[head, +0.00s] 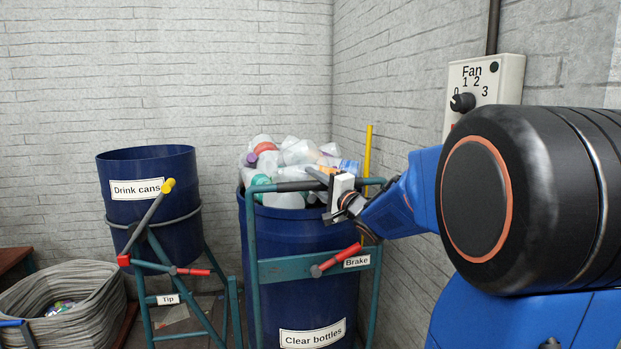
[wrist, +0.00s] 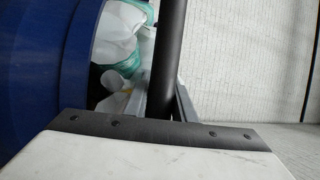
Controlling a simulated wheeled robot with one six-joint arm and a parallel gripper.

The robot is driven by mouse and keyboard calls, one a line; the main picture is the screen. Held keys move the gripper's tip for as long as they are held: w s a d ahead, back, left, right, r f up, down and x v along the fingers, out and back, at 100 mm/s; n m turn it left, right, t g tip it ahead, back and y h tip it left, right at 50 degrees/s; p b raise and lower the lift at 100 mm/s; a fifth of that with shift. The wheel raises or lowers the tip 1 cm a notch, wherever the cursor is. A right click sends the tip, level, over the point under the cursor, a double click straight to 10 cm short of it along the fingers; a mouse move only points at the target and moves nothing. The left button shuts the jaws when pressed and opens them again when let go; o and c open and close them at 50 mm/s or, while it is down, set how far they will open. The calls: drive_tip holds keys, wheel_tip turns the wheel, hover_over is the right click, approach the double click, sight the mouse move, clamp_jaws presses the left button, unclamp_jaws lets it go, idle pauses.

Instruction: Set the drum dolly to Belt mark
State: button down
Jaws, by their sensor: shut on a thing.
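The drum dolly (head: 285,268) is a teal frame around a blue drum (head: 300,235) labelled "Clear bottles", heaped with clear plastic bottles. Its top push bar has a dark grip (head: 296,186), which also shows as a dark bar in the wrist view (wrist: 169,60). My gripper (head: 327,192) is shut on this bar, reaching in from the right. Its fingertips are partly hidden by the white gripper body. A red lever (head: 337,261) labelled "Brake" sits on the frame's lower crossbar. No sign reading "Belt mark" shows.
A blue "Drink cans" drum (head: 150,215) hangs in a teal tipping stand with a "Tip" lever to the left. A grey ribbed bin (head: 70,305) stands at lower left. A yellow post (head: 368,150) stands behind the dolly.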

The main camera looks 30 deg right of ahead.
drive_tip(key=shift+s, duration=0.25)
drive_tip(key=c, duration=1.5)
unclamp_jaws()
drive_tip(key=shift+s, duration=0.1)
drive_tip(key=v, duration=1.7)
drive_tip(key=shift+f, duration=0.2)
